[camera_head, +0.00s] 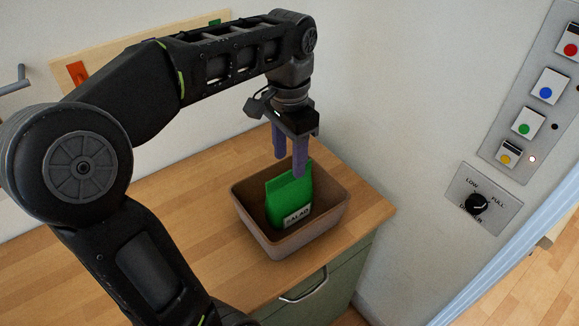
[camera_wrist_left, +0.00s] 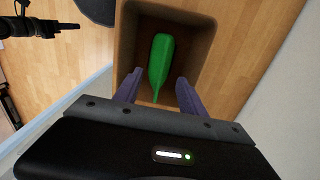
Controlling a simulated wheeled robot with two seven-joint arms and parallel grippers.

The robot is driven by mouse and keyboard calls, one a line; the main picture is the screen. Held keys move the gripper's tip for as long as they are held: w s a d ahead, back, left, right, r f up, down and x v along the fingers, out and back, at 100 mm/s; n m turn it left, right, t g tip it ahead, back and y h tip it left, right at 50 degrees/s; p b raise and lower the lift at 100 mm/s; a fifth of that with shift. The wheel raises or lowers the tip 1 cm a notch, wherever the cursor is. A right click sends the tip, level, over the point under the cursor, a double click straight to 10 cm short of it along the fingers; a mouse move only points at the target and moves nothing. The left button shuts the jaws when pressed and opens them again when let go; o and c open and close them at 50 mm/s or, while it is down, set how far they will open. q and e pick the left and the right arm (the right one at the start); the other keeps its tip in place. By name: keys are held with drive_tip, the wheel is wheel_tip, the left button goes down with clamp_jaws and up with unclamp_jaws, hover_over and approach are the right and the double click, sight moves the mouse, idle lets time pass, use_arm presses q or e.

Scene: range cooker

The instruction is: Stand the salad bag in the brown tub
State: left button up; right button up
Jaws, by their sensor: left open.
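The green salad bag (camera_head: 289,197) stands upright inside the brown tub (camera_head: 262,237), leaning slightly, with its white label facing the camera. The tub sits on the wooden counter near its right end. My left gripper (camera_head: 289,162) is above the bag with its purple fingers pointing down. In the left wrist view the left gripper (camera_wrist_left: 158,92) is open, its fingers apart on either side of the bag's near end. The bag (camera_wrist_left: 161,62) also shows there inside the tub (camera_wrist_left: 200,35). My right gripper is not seen in the head view.
The wooden counter (camera_head: 205,220) is clear to the left of the tub. A wall stands close behind and to the right, with a panel of coloured buttons (camera_head: 537,105) and a dimmer knob (camera_head: 477,204). A green drawer (camera_head: 318,296) is below the counter.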

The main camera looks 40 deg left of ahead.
use_arm(q)
wheel_tip(320, 180, up, 5)
drive_tip(key=p, duration=0.3)
drive_tip(key=shift+f, duration=0.2)
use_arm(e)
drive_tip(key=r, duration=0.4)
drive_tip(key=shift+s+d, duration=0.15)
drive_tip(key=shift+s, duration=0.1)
